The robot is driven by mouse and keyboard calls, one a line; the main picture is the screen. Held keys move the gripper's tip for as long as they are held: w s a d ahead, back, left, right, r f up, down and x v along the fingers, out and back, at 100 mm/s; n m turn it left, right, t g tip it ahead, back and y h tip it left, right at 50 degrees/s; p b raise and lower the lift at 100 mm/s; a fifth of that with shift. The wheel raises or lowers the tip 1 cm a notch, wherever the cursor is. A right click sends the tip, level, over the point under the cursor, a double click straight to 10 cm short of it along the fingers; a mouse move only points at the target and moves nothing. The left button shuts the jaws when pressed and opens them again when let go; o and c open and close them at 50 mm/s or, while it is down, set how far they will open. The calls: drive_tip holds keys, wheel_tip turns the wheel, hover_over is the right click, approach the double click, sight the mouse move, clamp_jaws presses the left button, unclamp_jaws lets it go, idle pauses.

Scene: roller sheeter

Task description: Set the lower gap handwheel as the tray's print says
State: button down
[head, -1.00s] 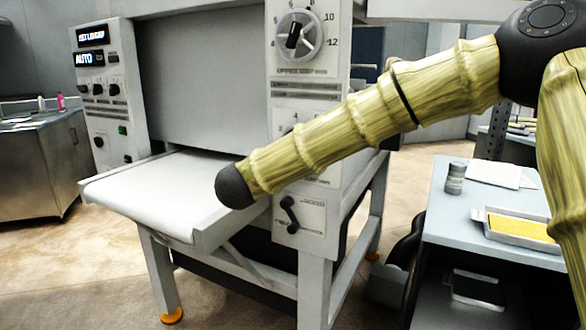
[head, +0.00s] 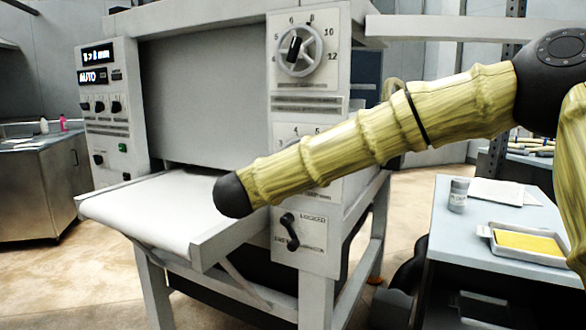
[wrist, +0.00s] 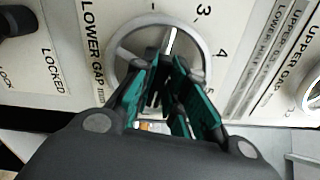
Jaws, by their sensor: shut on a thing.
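The lower gap handwheel (wrist: 122,48) shows in the wrist view as a grey ring on a white panel printed "LOWER GAP mm". My gripper (wrist: 166,75) is shut on its middle grip, which the green-edged fingers mostly hide. A white pointer mark (wrist: 171,41) points up and slightly right, below the printed 3. In the head view my arm covers this handwheel; only part of its dial panel (head: 291,130) shows. The tray (head: 492,243) with a yellow sheet lies on the side table at right; I cannot read any print on it.
The upper gap handwheel (head: 299,50) is above my arm. A black lock lever (head: 290,232) is below it, also in the wrist view (wrist: 14,20). The display (head: 97,54) seems to read "5 > 8 mm". A small jar (head: 458,195) and paper stand by the tray.

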drive_tip(key=shift+f, duration=0.1)
drive_tip(key=c, duration=1.4)
unclamp_jaws()
drive_tip(key=shift+d, duration=0.15)
drive_tip(key=shift+c, duration=0.2)
drive_tip(key=shift+s, duration=0.1)
drive_tip(key=v, duration=1.2)
